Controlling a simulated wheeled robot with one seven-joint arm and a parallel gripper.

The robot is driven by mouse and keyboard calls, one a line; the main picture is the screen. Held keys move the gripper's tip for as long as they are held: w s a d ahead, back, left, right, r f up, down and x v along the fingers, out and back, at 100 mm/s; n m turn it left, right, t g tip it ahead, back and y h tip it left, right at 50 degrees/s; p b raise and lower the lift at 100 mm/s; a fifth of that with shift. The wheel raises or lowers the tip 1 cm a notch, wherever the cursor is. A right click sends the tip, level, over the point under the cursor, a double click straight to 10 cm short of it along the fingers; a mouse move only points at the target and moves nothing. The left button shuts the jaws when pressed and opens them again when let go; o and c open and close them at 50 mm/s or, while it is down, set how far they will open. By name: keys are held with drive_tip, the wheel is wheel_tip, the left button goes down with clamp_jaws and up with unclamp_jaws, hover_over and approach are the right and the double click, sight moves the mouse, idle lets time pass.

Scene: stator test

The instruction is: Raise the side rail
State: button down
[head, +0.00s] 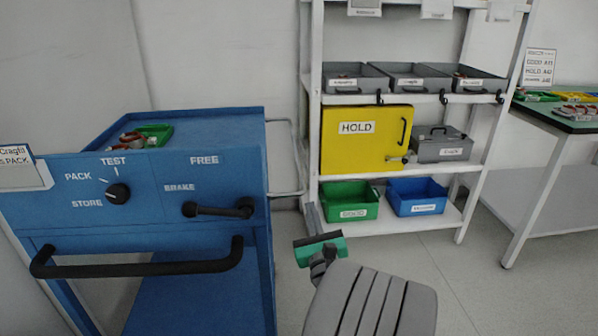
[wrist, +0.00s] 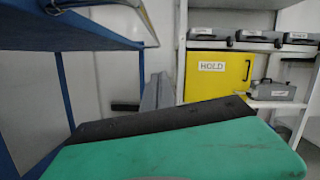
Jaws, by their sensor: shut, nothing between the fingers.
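The side rail (head: 298,155) is a thin grey tube loop on the right side of the blue cart (head: 130,240). It stands out from the cart side, below the level of the cart's top edge. In the wrist view part of the rail (wrist: 148,22) shows at the upper left, beside the cart's blue edge. My gripper (head: 311,207) is shut and empty, to the right of the cart and below the rail, apart from it in the head view. Its grey fingers (wrist: 157,78) point forward beyond the green and black gripper body in the wrist view.
The cart front has a mode knob (head: 118,194), a brake lever (head: 218,209) and a black handle (head: 140,266). A white shelf (head: 470,185) with bins and a yellow HOLD panel (head: 362,150) stands behind. A green-topped table (head: 560,118) is at right. Floor between is clear.

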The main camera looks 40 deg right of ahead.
sight(301, 171)
drive_tip(key=w+d+r+p, duration=0.1)
drive_tip(key=w+r, duration=0.1)
drive_tip(key=w, duration=0.1)
drive_tip(key=w+d+r+p, duration=0.1)
drive_tip(key=w+r, duration=0.1)
drive_tip(key=w, duration=0.1)
drive_tip(key=w+d+r+p, duration=0.2)
drive_tip(key=shift+w+d+r, duration=0.1)
drive_tip(key=shift+w, duration=0.3)
